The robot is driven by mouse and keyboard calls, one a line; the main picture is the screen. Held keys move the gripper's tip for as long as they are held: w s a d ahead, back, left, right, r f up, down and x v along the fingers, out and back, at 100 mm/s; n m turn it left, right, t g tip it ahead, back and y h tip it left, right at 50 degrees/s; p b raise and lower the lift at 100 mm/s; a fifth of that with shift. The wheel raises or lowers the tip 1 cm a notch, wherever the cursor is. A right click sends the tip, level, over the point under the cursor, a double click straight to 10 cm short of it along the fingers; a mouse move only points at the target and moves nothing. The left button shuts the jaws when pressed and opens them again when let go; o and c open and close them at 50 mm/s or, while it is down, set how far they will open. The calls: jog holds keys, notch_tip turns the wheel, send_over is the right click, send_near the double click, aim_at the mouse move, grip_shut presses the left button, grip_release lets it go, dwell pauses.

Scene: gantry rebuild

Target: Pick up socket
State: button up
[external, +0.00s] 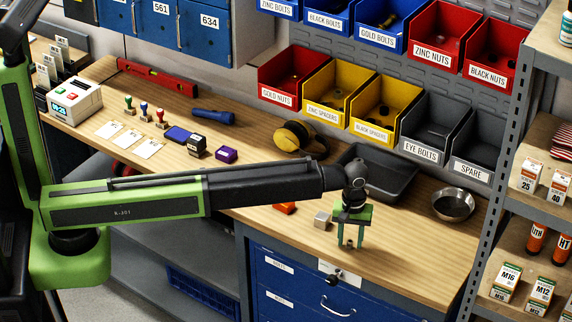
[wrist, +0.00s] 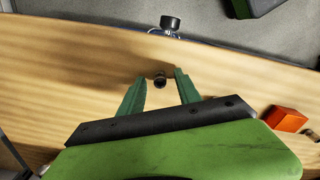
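The socket (wrist: 159,80) is a small dark cylinder with a round hollow end, seen in the wrist view on the wooden bench near its front edge. It lies at the mouth of my gripper (wrist: 159,87), between the two green fingertips, with bare wood showing on both sides. In the external view my gripper (external: 349,246) points down at the bench top, fingers apart. A small dark shape shows between them there, too small to make out well. The gripper is open and does not visibly touch the socket.
An orange block (wrist: 287,119) lies to the right in the wrist view. A silver cube (external: 322,220) stands just left of my gripper in the external view. A dark tray (external: 392,186) and a metal bowl (external: 453,205) stand behind. The bench at front right is clear.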

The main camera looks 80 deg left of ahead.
aim_at(350, 247)
jog(key=shift+r, duration=0.1)
grip_shut()
jog(key=shift+r, duration=0.1)
jog(key=shift+r+p, duration=0.25)
jog(key=shift+p, duration=0.1)
notch_tip(350, 247, up, 4)
jog(key=p, duration=0.3)
jog(key=shift+f+p, duration=0.15)
jog(key=shift+p, duration=0.2)
jog(key=s+d+r+p, duration=0.6)
jog(key=d, duration=0.4)
jog(key=shift+r+p, duration=0.25)
jog(key=shift+p, duration=0.05)
